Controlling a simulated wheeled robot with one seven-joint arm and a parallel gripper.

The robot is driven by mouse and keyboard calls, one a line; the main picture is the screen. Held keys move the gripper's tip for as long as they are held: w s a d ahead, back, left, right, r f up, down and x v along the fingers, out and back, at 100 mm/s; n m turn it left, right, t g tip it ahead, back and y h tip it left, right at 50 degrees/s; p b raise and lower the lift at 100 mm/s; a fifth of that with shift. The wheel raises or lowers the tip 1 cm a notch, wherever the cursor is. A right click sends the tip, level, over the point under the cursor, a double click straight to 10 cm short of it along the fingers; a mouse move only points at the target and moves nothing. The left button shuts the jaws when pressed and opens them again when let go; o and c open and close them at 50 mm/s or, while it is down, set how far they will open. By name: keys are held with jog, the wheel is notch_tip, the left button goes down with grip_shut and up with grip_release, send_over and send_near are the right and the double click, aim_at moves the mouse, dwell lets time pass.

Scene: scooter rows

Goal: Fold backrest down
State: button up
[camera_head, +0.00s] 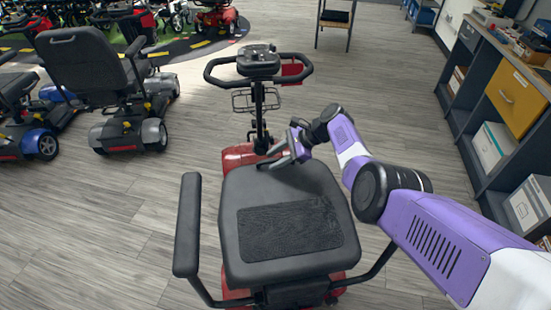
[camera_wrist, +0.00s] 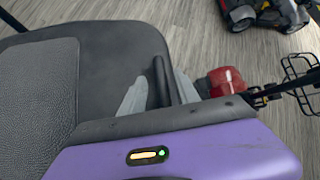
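A red scooter (camera_head: 240,157) stands in the middle of the head view, facing away from me. Its black padded panel with a textured patch (camera_head: 290,228) lies roughly flat over the seat area and looks like the backrest tipped forward. No upright backrest shows on this scooter, and the seat under the panel is hidden. The panel fills the left of the wrist view (camera_wrist: 110,60). My gripper (camera_head: 275,156) is at the panel's far edge, near the tiller. In the wrist view its grey fingers (camera_wrist: 160,78) are apart, with a dark bar between them. Contact with the panel is unclear.
The scooter's left armrest (camera_head: 187,225) sticks out beside the panel. The tiller and handlebar (camera_head: 258,66) stand just beyond my gripper, with a wire basket. Other scooters (camera_head: 90,70) stand at the left. Shelves (camera_head: 505,120) line the right. Bare floor lies between.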

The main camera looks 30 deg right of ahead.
jog(key=p+v, duration=0.2)
jog(key=v, duration=0.5)
jog(key=shift+s+d+r+p, duration=0.2)
jog(key=shift+r+p, duration=0.1)
jog(key=shift+p, duration=0.1)
